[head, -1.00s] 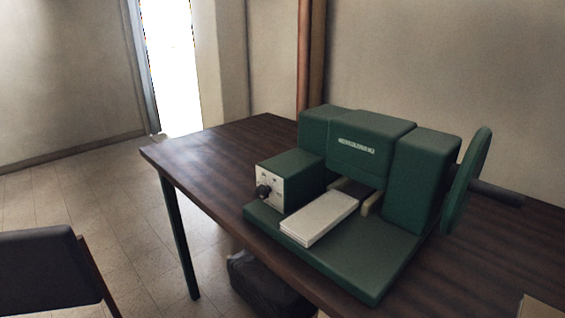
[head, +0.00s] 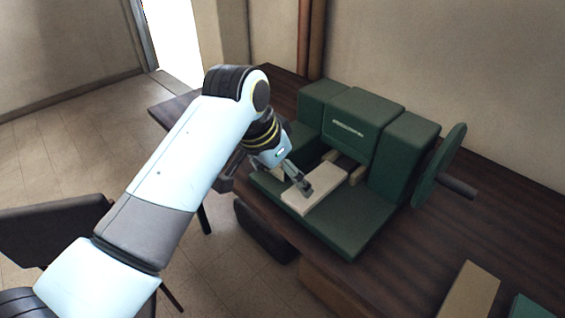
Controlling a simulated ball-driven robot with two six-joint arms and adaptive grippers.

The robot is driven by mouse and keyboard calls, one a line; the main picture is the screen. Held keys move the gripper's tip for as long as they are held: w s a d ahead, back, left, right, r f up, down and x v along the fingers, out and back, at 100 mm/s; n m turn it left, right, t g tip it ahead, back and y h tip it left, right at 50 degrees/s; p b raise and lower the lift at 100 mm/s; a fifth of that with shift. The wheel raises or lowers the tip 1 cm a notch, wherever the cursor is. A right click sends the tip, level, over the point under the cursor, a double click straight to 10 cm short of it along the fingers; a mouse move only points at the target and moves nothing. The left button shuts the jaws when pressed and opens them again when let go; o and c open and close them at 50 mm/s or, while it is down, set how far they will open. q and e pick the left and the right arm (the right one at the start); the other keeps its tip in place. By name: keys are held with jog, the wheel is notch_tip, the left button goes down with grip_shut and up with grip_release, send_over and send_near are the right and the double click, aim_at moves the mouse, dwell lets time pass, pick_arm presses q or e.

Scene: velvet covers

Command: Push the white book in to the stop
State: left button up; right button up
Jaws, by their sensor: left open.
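The white book (head: 325,190) lies flat on the base of the green machine (head: 352,232), its far end between two pale guide pieces under the machine's middle block. My left gripper (head: 304,188) is at the book's near left part, fingertips pointing down to its top face. It is open. Whether the fingertips touch the book I cannot tell. My left arm hides the control box on the machine's left side. My right gripper is not in view.
The machine stands on a dark wooden table (head: 480,215) with a handwheel (head: 440,165) on its right. A tan box (head: 468,291) and a green item (head: 532,307) lie at the table's right front. A dark chair (head: 50,228) stands at left.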

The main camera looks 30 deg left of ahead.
aim_at(297, 198)
pick_arm(q)
jog(key=shift+f, duration=0.1)
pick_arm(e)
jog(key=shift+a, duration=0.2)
pick_arm(q)
jog(key=shift+f, duration=0.1)
jog(key=x, duration=1)
jog(key=shift+w+f, duration=0.1)
jog(key=shift+f, duration=0.2)
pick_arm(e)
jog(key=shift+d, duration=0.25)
